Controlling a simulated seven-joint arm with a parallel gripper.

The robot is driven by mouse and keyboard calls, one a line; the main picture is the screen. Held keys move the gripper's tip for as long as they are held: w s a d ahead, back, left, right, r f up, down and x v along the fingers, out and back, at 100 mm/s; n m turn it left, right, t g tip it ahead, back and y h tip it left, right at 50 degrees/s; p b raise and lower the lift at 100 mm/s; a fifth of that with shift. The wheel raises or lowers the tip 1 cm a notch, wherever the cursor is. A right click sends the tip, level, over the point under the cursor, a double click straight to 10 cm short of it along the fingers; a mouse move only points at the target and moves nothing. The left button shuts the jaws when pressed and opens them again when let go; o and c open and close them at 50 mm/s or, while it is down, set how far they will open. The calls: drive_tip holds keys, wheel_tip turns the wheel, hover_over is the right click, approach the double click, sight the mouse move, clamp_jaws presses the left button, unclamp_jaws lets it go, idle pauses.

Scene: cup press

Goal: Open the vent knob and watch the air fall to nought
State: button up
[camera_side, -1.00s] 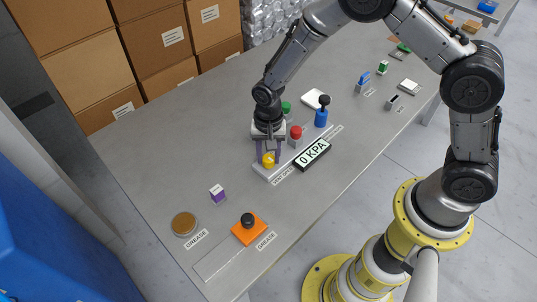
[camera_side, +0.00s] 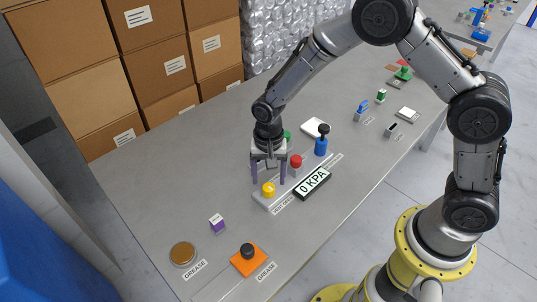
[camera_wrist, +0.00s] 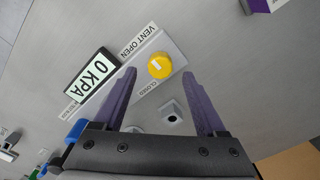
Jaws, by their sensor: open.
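The yellow vent knob (camera_side: 268,189) stands on a pale plate on the bench. In the wrist view the knob (camera_wrist: 160,66) sits between labels reading VENT OPEN (camera_wrist: 138,40) and CLOSED (camera_wrist: 147,91). A pale mark shows on its top; I cannot tell for sure which label it points at. The gauge (camera_side: 313,183) reads 0 KPA, also in the wrist view (camera_wrist: 92,75). My gripper (camera_side: 268,178) is open and empty, its purple fingers pointing down above the knob, apart from it.
A red button (camera_side: 296,161) and a blue-bodied part with a black knob (camera_side: 321,146) stand behind the gauge. A purple-and-white block (camera_side: 217,222), a grease tin (camera_side: 182,253) and an orange block with a black knob (camera_side: 248,260) lie at the front. The bench's left is clear.

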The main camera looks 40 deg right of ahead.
wheel_tip(320, 180, up, 10)
drive_tip(key=shift+r, duration=0.2)
wheel_tip(320, 180, up, 8)
drive_tip(key=t, duration=0.2)
hover_over(269, 186)
drive_tip(key=d, duration=0.3)
drive_tip(key=s+d+r+t, duration=0.2)
drive_tip(key=s+d+r, duration=0.2)
drive_tip(key=s+r, duration=0.4)
drive_tip(key=s+d+f+n+t, duration=0.1)
drive_tip(key=s+d+n, duration=0.2)
drive_tip(key=s+n, duration=0.6)
drive_tip(key=s, duration=0.6)
drive_tip(key=shift+s+d+t, duration=0.15)
drive_tip(key=shift+s+t, duration=0.15)
drive_tip(key=shift+s, duration=0.05)
